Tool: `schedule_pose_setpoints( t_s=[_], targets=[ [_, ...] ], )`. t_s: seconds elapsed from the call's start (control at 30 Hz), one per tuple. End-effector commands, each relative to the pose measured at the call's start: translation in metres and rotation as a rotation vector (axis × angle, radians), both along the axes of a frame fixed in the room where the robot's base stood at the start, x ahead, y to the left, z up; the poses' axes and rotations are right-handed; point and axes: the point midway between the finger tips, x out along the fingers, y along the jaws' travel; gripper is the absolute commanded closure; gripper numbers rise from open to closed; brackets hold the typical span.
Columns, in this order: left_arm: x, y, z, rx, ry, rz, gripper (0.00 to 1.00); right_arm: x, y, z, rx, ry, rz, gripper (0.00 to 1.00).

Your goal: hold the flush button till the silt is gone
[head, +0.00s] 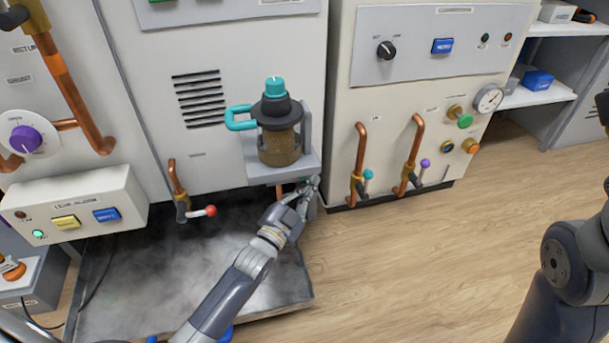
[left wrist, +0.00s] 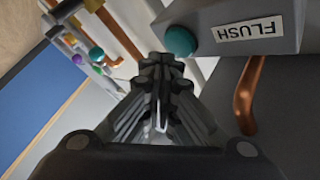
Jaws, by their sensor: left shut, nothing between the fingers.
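The teal flush button (left wrist: 180,41) sticks out of a grey housing (left wrist: 245,22) labelled FLUSH in the left wrist view. In the head view a clear jar of brown silt (head: 280,148), with a dark lid, teal knob and teal handle, stands on a grey bracket (head: 295,168). My left gripper (head: 315,184) is shut and empty below the right front of this bracket. In the left wrist view its fingertips (left wrist: 164,62) are close to the button; I cannot tell whether they touch it. The button is not clear in the head view. My right gripper is out of view.
A pipe with a red-tipped lever (head: 210,211) is left of my left arm, above a dark, wet-looking tray (head: 150,300). Copper pipes with valves (head: 358,170) stand to the right. Wooden floor (head: 420,270) is clear at the right.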

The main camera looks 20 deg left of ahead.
Motion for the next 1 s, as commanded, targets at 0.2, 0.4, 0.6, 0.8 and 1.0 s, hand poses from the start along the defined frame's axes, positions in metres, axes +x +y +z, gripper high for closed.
schedule_pose_setpoints(
  t_s=[0.2, 0.4, 0.6, 0.8, 1.0],
  targets=[
    [0.0061, 0.0041, 0.0012, 0.002, -0.001, 0.0, 1.0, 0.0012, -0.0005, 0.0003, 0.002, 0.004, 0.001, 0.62],
    [0.0067, 0.0045, 0.0006, 0.001, -0.001, 0.0, 1.0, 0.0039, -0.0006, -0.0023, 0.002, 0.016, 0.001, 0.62],
    [0.0068, 0.0046, 0.0005, 0.001, 0.0, 0.0, 1.0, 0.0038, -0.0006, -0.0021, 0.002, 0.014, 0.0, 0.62],
    [0.0085, 0.0057, 0.0006, 0.001, -0.001, 0.0, 1.0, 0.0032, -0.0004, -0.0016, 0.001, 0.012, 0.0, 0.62],
    [0.0104, 0.0069, 0.0001, 0.001, 0.0, 0.0, 1.0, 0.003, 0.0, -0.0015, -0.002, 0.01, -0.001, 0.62]
  ],
)
